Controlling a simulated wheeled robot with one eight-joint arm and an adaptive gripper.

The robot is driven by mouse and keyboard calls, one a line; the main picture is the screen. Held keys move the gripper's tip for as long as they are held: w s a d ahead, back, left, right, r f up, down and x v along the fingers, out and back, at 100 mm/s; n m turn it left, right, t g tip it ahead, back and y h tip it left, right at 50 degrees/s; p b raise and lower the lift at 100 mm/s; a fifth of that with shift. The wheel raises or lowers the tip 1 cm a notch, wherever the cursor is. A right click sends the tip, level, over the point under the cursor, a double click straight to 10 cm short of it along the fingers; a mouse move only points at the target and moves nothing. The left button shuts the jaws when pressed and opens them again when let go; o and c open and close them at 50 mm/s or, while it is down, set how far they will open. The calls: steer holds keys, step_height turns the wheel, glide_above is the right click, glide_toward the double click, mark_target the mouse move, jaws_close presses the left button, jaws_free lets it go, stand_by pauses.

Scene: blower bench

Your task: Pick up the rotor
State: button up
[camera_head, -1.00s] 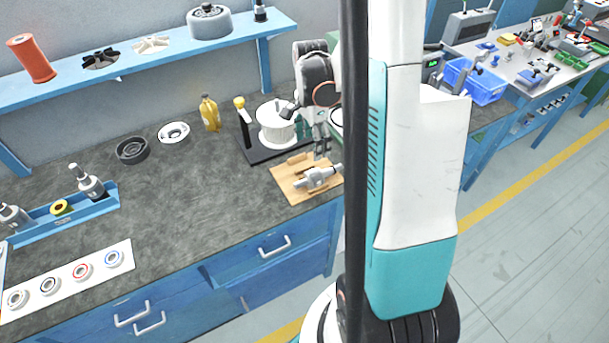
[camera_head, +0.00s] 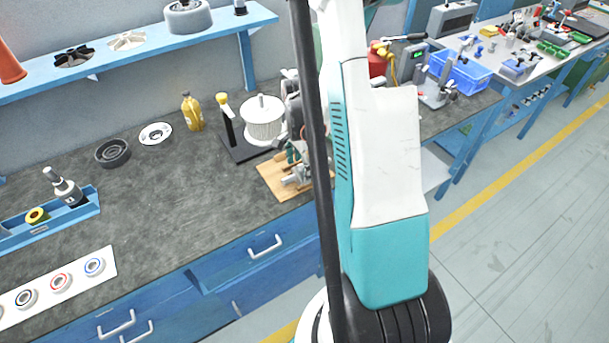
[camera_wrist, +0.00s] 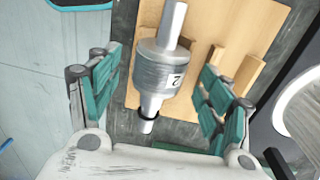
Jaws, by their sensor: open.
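The rotor (camera_wrist: 158,70) is a silver-grey metal cylinder with a shaft at each end and a small label marked 2. In the wrist view it lies over a wooden cradle board (camera_wrist: 225,35), between the two teal-padded fingers of my gripper (camera_wrist: 158,95). The fingers are spread, with a gap on each side of the rotor. In the head view the rotor (camera_head: 296,176) is partly hidden by my arm and column, and the board (camera_head: 277,184) shows at the bench's front edge.
A white ribbed cylinder (camera_head: 264,120) on a black stand is just behind the board. A yellow bottle (camera_head: 192,111), a white ring (camera_head: 155,134) and a black ring (camera_head: 112,153) stand farther left. The middle of the dark benchtop (camera_head: 180,200) is clear.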

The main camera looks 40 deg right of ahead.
steer(key=shift+f, duration=0.75)
steer(key=shift+s, duration=0.1)
steer(key=shift+r, duration=0.1)
steer(key=shift+c, duration=0.2)
jaws_close()
steer(key=shift+r, duration=0.1)
